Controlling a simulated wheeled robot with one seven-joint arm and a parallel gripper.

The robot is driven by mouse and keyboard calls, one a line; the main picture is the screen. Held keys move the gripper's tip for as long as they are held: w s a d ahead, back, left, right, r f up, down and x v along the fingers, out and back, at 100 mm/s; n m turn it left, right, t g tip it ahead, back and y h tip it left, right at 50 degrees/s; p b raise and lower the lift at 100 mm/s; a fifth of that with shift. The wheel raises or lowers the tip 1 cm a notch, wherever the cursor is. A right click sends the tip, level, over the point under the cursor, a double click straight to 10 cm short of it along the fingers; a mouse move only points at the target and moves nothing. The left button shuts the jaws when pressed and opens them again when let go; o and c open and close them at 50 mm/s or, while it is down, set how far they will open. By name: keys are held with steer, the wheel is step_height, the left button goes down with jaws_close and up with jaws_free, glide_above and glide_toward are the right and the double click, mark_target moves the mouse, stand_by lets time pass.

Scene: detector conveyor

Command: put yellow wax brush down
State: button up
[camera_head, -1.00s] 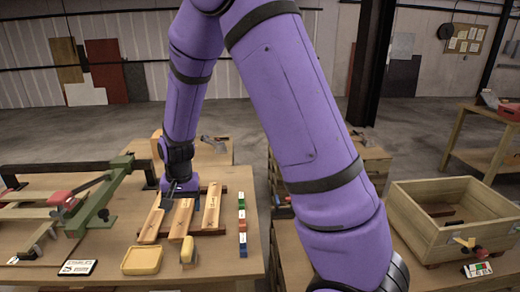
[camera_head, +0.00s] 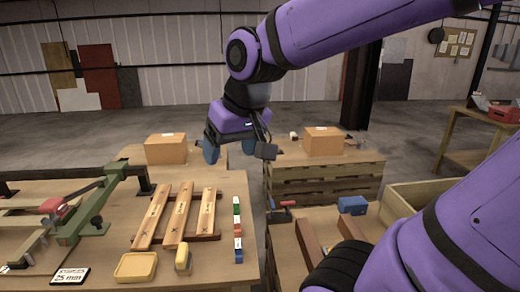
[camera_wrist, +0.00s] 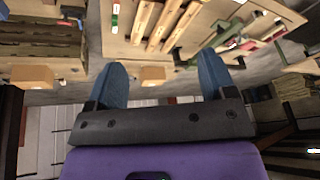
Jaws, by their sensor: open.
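The yellow wax brush (camera_head: 183,261) rests on the left workbench near its front edge, just right of a shallow yellow tray (camera_head: 136,267). Nothing of mine touches it. My gripper (camera_head: 216,148) hangs in the air beyond the bench's far right corner, well above and behind the brush. Its blue fingers are apart and empty, as the wrist view also shows (camera_wrist: 160,64). I cannot make out the brush in the wrist view.
Three wooden planks (camera_head: 178,215) lie on dark supports behind the brush. Small coloured blocks (camera_head: 238,232) line the right. A green clamp fixture (camera_head: 95,200) stands left. Cardboard boxes (camera_head: 166,149) stand behind. A wooden crate (camera_head: 405,192) is partly hidden by my arm.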

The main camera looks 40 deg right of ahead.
steer(key=s+d+r+n, duration=0.1)
steer(key=s, duration=0.6)
steer(key=shift+r+t+h, duration=0.3)
steer(key=shift+t, duration=0.1)
stand_by(0.8)
